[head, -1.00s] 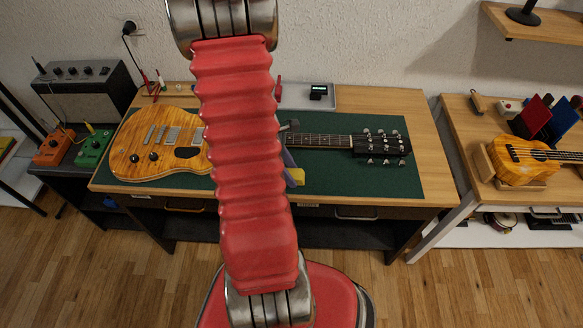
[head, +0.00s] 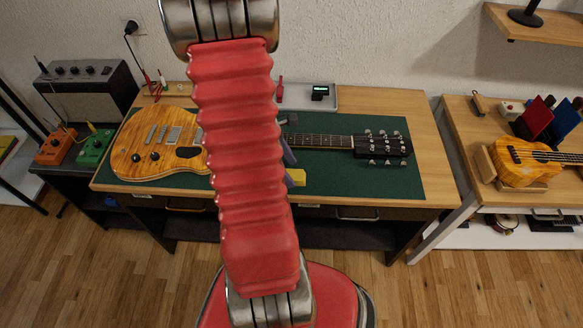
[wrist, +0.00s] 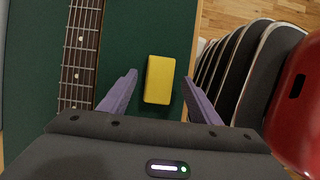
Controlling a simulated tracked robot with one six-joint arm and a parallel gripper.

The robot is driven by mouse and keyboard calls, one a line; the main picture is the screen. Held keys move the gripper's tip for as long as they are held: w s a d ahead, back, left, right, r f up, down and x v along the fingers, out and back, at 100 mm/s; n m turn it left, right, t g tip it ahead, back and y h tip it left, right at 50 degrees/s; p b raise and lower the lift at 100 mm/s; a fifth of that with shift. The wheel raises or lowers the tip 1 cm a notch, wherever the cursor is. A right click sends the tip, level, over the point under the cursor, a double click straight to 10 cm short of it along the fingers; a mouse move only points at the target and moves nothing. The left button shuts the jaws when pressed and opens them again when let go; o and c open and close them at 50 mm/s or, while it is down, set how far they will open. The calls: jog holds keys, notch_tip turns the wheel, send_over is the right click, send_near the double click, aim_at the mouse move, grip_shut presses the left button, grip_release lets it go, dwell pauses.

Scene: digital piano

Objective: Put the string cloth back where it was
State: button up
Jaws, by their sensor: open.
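The string cloth appears to be the small yellow block-shaped piece (wrist: 159,80) lying on the green mat (wrist: 128,40), beside the guitar neck and near the mat's front edge. It also shows in the head view (head: 296,177), just right of my red arm. My gripper (wrist: 160,76) is open, with one purple finger on each side of the yellow piece in the wrist view. Gaps show on both sides, and I see no contact. In the head view my gripper is mostly hidden behind my arm.
An amber electric guitar (head: 152,152) lies across the mat, its neck (wrist: 80,60) left of my gripper in the wrist view. A grey tray (head: 300,98) with a small black device (head: 320,92) is at the back. The mat's right front part is clear.

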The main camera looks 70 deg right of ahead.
jog(key=v, duration=0.9)
jog(key=shift+w+r, duration=0.2)
jog(key=shift+r, duration=0.2)
jog(key=shift+s, duration=0.1)
jog(key=w+a+r+m+t+h, duration=0.1)
jog(key=w+a+r+t, duration=0.2)
jog(key=w+a+r, duration=0.45)
jog(key=w+a+r+m+t+h, duration=0.15)
jog(key=w+a+r, duration=0.25)
jog(key=w+a, duration=0.5)
jog(key=a+r+t+y, duration=0.1)
jog(key=a+r+t, duration=0.1)
jog(key=a, duration=0.8)
jog(key=a+r+t+y, duration=0.2)
jog(key=a+r, duration=0.3)
jog(key=a, duration=0.6)
jog(key=shift+s+r+t, duration=0.35)
jog(key=shift+t, duration=0.4)
